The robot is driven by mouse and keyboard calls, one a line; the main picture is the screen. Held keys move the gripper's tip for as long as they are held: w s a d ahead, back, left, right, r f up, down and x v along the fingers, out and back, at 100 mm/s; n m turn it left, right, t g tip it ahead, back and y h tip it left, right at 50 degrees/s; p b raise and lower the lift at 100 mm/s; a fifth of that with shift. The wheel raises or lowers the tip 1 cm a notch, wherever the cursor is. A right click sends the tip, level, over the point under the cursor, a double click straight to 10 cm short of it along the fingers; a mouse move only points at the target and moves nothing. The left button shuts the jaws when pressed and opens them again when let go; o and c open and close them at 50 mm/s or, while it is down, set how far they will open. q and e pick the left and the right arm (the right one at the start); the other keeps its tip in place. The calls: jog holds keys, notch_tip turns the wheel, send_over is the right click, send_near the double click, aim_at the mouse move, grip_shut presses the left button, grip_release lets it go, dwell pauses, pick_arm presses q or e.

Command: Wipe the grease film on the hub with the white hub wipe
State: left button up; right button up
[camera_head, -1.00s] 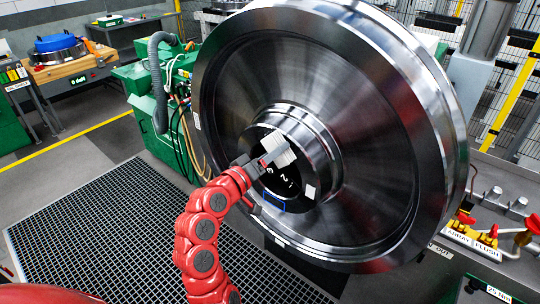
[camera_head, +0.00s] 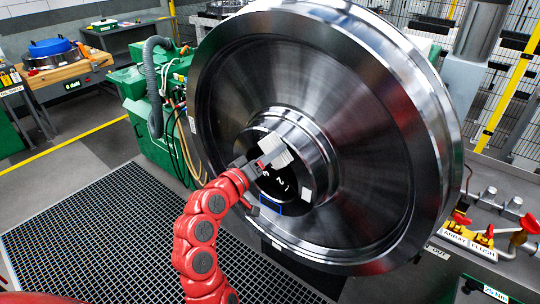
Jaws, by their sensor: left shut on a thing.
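The large steel rail wheel (camera_head: 370,130) stands upright in the middle, its hub (camera_head: 312,140) facing me. The hub's dark inner face (camera_head: 288,184) carries white numbers and a blue outlined mark at its lower edge. My left gripper (camera_head: 258,164) is shut on the white hub wipe (camera_head: 273,150), which is at the upper left of the hub face. I cannot tell whether the wipe touches the hub. No grease film can be made out clearly. My right gripper is not in view.
A green machine (camera_head: 160,125) with hoses stands left of the wheel. A dark floor grating (camera_head: 90,235) lies at lower left. A bench with red and yellow valves (camera_head: 485,238) is at right. A wooden table (camera_head: 62,75) with a blue-topped item stands at far left.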

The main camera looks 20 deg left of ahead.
aim_at(262, 149)
pick_arm(q)
jog(key=shift+w+d, duration=0.25)
jog(key=shift+w, duration=0.35)
jog(key=shift+w+a+f+b, duration=0.1)
jog(key=shift+w+a+b, duration=0.05)
jog(key=shift+a+b, duration=0.4)
jog(key=shift+w+a+f+b, duration=0.1)
jog(key=shift+w+a+b, duration=0.05)
jog(key=shift+a+b, duration=0.4)
jog(key=shift+w+a+r+b, duration=0.15)
jog(key=shift+w+a+b, duration=0.1)
jog(key=shift+a+b, duration=0.4)
jog(key=shift+w+a, duration=0.1)
jog(key=shift+a, duration=0.05)
jog(key=shift+d+r, duration=0.15)
jog(key=shift+d, duration=0.3)
jog(key=shift+s+d+p, duration=0.3)
jog(key=shift+s+d, duration=0.05)
jog(key=shift+d, duration=0.4)
jog(key=shift+s+d+p, duration=0.25)
jog(key=shift+s+d, duration=0.05)
jog(key=shift+d, duration=0.4)
jog(key=shift+s, duration=0.15)
